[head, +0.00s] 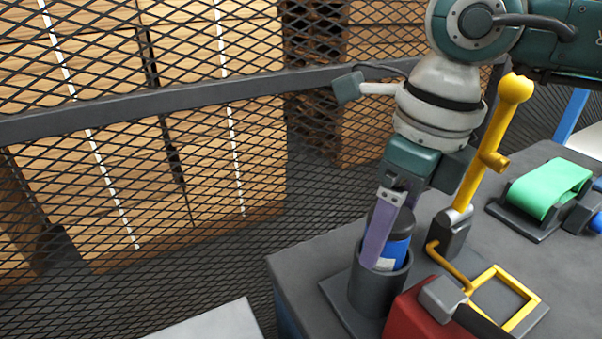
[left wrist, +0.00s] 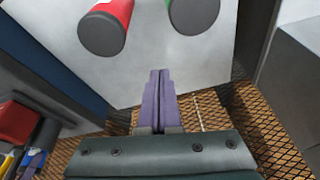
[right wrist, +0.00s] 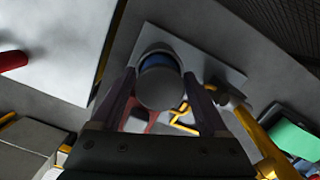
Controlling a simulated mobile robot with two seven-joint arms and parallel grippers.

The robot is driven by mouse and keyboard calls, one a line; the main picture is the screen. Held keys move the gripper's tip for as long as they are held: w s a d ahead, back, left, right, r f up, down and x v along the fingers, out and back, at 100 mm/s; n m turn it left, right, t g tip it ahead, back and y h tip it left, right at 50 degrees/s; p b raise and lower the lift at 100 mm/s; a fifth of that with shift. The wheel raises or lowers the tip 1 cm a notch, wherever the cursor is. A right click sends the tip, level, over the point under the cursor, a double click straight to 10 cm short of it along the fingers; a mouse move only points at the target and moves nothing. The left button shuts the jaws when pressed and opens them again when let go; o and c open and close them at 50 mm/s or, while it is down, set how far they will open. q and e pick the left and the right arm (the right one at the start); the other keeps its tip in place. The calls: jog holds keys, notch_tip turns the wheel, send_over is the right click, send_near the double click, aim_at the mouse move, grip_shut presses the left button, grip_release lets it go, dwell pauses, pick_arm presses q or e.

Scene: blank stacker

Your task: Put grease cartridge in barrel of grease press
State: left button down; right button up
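The grease cartridge (head: 398,250), blue with a dark cap, stands roughly upright in the grey barrel (head: 376,291) of the press. Its lower part is hidden inside the barrel. In the right wrist view the cartridge's grey end (right wrist: 160,88) sits between the two fingers (right wrist: 159,72). My left gripper (left wrist: 160,73) is shut and empty, out of the head view. Ahead of it in the left wrist view are a red cartridge (left wrist: 107,25) and a green-edged one (left wrist: 194,12).
A yellow lever (head: 482,150) rises right beside the barrel. A red block (head: 420,312) and a yellow frame (head: 503,295) stand in front. A green roll (head: 550,188) sits at the right. A mesh fence (head: 140,110) stands behind the dark bench.

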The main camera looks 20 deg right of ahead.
jog(key=shift+o, duration=0.9)
notch_tip(320, 180, up, 12)
jog(key=s, duration=0.1)
jog(key=shift+s+d+r, duration=0.15)
jog(key=shift+d, duration=0.15)
